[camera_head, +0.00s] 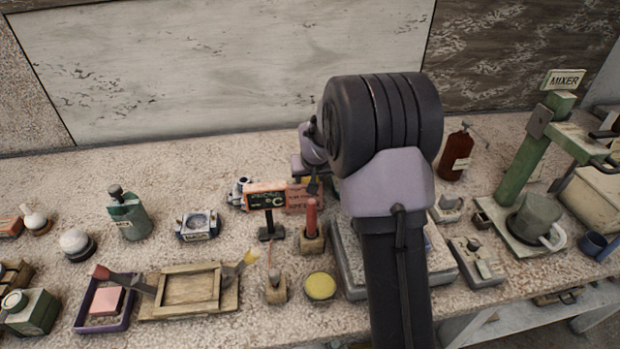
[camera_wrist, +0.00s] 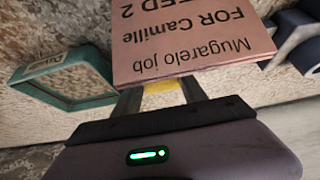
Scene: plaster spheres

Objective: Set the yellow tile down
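In the wrist view my gripper (camera_wrist: 158,98) has its two dark fingers on either side of a small yellow piece, the yellow tile (camera_wrist: 164,96). The tile fills the gap between the fingers, so they look shut on it. Its far part is hidden behind a pink card (camera_wrist: 195,45) with upside-down writing, "Mugarelo job FOR Camille". I cannot tell whether the tile touches the card or any surface. In the head view my arm covers most of the gripper, and the tile cannot be made out.
A green-framed tray or box (camera_wrist: 70,80) lies left of the card in the wrist view. In the head view, a dark sign (camera_head: 265,199), a red-topped stand (camera_head: 312,236) and a round yellow pot (camera_head: 320,286) stand near my arm. Bare counter (camera_head: 165,185) shows further left.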

